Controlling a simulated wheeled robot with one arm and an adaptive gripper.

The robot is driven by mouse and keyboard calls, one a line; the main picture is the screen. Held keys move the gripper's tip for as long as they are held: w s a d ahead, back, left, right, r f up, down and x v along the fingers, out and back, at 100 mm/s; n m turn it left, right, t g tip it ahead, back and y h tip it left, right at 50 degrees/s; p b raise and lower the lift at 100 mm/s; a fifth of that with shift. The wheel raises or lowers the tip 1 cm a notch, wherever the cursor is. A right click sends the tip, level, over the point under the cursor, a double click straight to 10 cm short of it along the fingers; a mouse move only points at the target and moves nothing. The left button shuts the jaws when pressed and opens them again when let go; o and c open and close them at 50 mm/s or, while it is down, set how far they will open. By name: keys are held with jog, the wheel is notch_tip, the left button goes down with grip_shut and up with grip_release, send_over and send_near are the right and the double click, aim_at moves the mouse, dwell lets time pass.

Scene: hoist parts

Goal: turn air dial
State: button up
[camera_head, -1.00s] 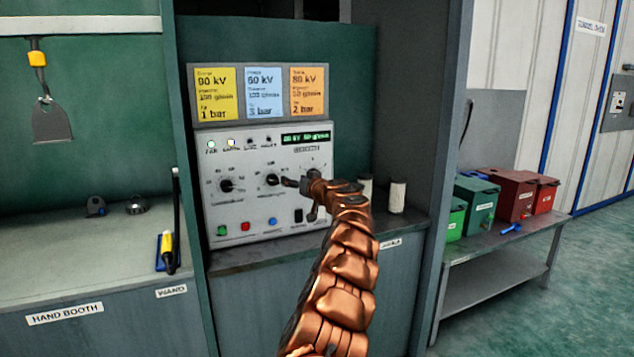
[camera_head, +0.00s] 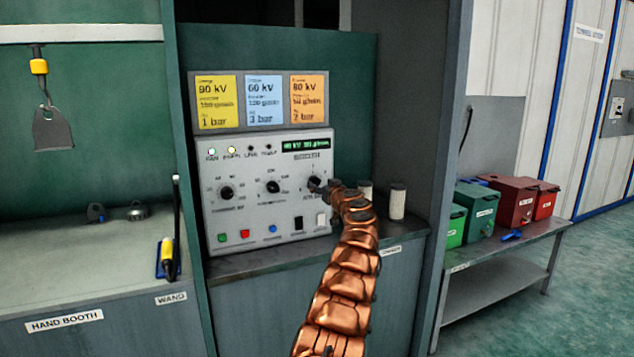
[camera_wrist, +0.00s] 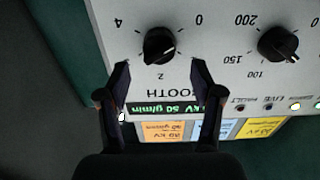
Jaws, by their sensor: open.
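The right-hand dial (camera_head: 315,183) of the grey control panel is a black knob with a scale of 0, 2 and 4; its name label is not readable. It also shows upside down in the wrist view, as a black dial (camera_wrist: 160,45) with a white pointer mark. My gripper (camera_wrist: 159,72) is open, its two dark fingertips apart on either side just short of this knob, not visibly touching it. In the head view my gripper (camera_head: 327,187) is close in front of the right dial and partly covers it.
The middle dial (camera_head: 273,187) and left dial (camera_head: 226,192) sit beside it. Below are coloured buttons and switches. A green lit display (camera_head: 306,145) and three coloured cards (camera_head: 264,98) are above. White cylinders (camera_head: 397,201) stand on the counter to the right.

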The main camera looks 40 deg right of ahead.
aim_at(317, 182)
jog(key=shift+w+d, duration=0.25)
jog(key=shift+w, duration=0.25)
jog(key=shift+p+x, duration=1)
jog(key=shift+p, duration=0.1)
jog(key=shift+w+d, duration=0.1)
jog(key=shift+w, duration=0.25)
jog(key=shift+f, duration=0.1)
jog(key=c, duration=1.1)
